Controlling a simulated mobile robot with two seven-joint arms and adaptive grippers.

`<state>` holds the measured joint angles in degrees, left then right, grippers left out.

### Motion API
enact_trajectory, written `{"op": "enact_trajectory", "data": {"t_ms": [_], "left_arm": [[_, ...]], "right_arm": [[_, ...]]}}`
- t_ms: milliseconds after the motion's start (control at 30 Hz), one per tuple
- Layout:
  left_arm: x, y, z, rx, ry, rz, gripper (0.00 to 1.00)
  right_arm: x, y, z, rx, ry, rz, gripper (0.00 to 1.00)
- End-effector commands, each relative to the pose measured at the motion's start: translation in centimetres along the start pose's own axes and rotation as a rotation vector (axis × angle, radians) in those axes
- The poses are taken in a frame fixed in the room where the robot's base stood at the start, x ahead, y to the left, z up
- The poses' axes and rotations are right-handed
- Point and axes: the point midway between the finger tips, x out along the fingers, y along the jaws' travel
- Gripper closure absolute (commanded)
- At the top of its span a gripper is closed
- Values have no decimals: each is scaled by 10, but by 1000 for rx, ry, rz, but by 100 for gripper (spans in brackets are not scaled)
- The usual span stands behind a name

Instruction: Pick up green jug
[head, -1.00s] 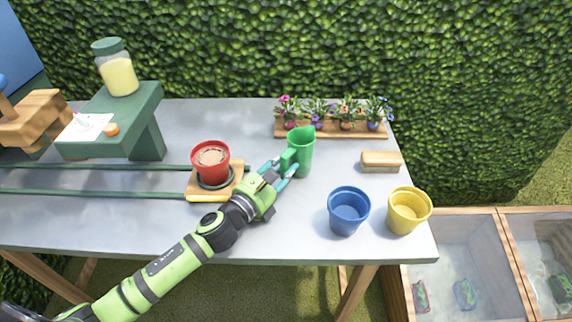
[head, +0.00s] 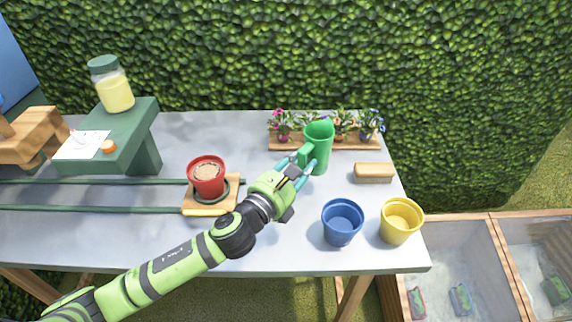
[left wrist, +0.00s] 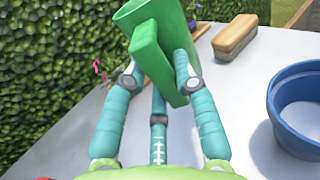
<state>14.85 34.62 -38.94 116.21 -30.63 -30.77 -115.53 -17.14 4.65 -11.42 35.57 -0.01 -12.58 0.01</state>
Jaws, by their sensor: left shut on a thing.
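The green jug (head: 319,146) is near the back right of the grey table, in front of the row of flowers in the head view. My left gripper (head: 303,170) is shut on the jug's handle side. In the left wrist view the jug (left wrist: 150,20) stands tall between the teal fingers of the gripper (left wrist: 158,85), with its handle between them. The jug looks roughly upright and slightly raised; its base is partly hidden by the fingers. My right gripper does not show.
A blue pot (head: 342,221) and a yellow pot (head: 400,220) stand at the front right. A red pot (head: 207,176) with soil sits on a wooden platform at the left. Potted flowers (head: 283,127) line a wooden tray behind.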

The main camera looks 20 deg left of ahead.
Motion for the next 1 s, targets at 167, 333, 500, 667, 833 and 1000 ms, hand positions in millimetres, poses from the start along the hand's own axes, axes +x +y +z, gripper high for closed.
{"op": "enact_trajectory", "data": {"t_ms": [167,333,500,667,833,1000], "left_arm": [[5,-20,15,-2,-4,-2,100],[8,-35,23,-2,-4,-2,100],[11,-46,30,-2,-4,-1,100],[13,-54,34,-1,-3,-1,100],[14,-59,38,-1,-3,-1,100],[14,-61,38,-1,-2,-1,100]], "right_arm": [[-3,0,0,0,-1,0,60],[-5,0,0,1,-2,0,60],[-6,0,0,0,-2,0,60],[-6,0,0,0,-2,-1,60],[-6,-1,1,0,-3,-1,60],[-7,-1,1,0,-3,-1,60]]}}
